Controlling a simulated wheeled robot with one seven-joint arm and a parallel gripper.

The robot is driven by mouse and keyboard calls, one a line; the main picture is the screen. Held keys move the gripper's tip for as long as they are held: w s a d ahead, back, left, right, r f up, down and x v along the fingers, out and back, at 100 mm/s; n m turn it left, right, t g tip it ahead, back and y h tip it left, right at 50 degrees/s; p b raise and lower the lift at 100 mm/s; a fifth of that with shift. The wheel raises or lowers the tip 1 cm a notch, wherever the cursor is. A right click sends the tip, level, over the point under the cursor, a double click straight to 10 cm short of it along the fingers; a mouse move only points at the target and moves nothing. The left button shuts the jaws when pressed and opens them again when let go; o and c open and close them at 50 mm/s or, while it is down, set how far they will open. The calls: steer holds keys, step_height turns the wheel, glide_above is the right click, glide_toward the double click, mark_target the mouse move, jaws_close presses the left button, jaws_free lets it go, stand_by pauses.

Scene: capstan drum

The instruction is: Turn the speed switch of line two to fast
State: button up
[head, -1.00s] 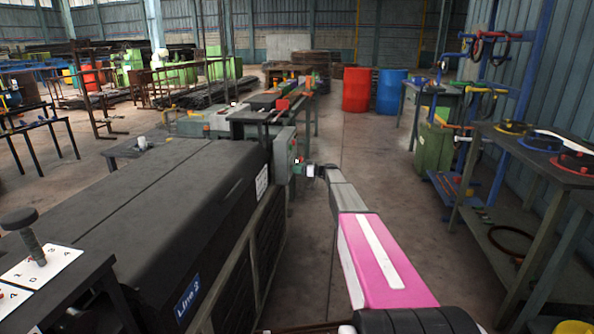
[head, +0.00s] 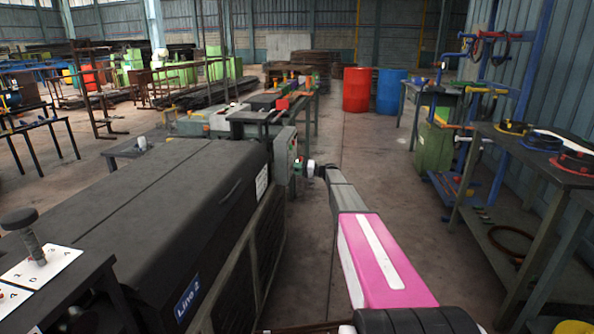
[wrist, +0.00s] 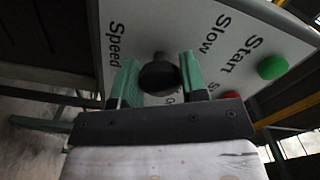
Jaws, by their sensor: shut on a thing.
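The speed switch is a round black knob (wrist: 158,76) on a white panel (wrist: 215,55) in the wrist view. The panel reads "Speed", "Slow" and "Start"; another label is partly hidden behind a finger. My gripper (wrist: 160,84) has its green fingers on both sides of the knob, shut on it. No pointer on the knob can be made out. In the head view my gripper (head: 302,169) is at the grey control box (head: 285,155) at the far end of the black machine (head: 150,200) marked "Line 2" (head: 188,297).
A green button (wrist: 272,67) sits beside "Start", and a red button (wrist: 261,124) lies near the right finger. A work table (head: 535,155) stands on the right. The floor aisle (head: 385,200) between machine and table is clear.

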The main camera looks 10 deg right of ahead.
steer(key=m, duration=0.5)
steer(key=shift+m, duration=0.3)
stand_by(0.4)
steer(key=o, duration=0.9)
steer(key=shift+d, duration=0.1)
steer(key=v, duration=1)
steer(key=shift+s+d, duration=0.15)
steer(key=shift+d, duration=0.2)
